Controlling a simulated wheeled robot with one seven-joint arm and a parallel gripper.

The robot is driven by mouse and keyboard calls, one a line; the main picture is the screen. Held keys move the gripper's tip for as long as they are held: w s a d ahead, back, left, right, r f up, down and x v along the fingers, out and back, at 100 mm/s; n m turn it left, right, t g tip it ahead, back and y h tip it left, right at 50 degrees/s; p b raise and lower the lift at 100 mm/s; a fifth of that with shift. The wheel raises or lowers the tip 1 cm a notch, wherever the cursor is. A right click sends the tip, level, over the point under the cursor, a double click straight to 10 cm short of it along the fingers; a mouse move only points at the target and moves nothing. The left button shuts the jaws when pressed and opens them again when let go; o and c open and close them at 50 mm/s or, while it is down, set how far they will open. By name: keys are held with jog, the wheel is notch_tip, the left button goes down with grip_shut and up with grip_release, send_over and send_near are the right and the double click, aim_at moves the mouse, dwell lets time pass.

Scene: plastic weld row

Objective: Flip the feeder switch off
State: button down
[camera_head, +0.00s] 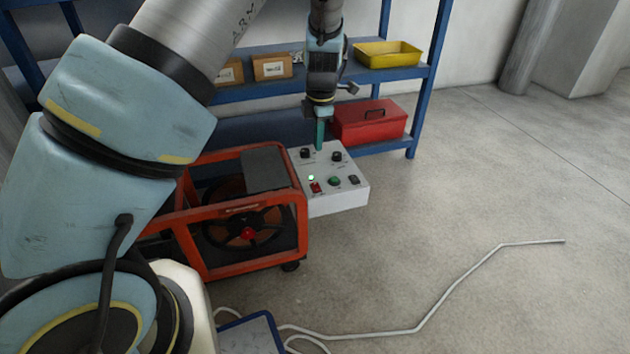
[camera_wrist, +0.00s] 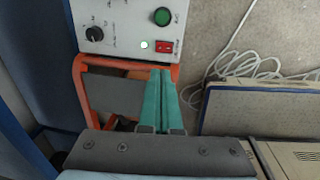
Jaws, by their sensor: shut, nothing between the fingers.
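The white control box (camera_head: 336,203) sits beside the orange-framed machine. Its sloped top carries a red rocker switch (camera_head: 316,187), also in the wrist view (camera_wrist: 163,46), next to a small lit indicator (camera_head: 311,177). A green button (camera_head: 334,181), a black switch (camera_head: 354,179) and two black knobs (camera_head: 306,153) share the panel. The labels are too small to read, so I cannot tell which control is the feeder's. My gripper (camera_head: 319,147) is shut and empty, its teal fingers pointing down over the panel's back edge. In the wrist view the fingertips (camera_wrist: 161,72) appear just below the red switch; contact is not visible.
The orange-framed machine (camera_head: 245,208) stands left of the box. Behind is a blue shelf (camera_head: 428,72) with a yellow tray (camera_head: 387,53), cardboard boxes (camera_head: 272,67) and a red toolbox (camera_head: 369,121). A pale hose (camera_head: 430,311) lies on the floor. Floor to the right is mostly clear.

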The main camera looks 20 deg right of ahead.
aim_at(316, 184)
jog(key=f+b, duration=0.1)
jog(key=f, duration=0.3)
jog(key=w+f+b, duration=0.1)
jog(key=f, duration=0.4)
jog(key=f+b, duration=0.1)
jog(key=f, duration=0.4)
jog(key=shift+w+d, duration=0.1)
jog(key=shift+w, duration=0.2)
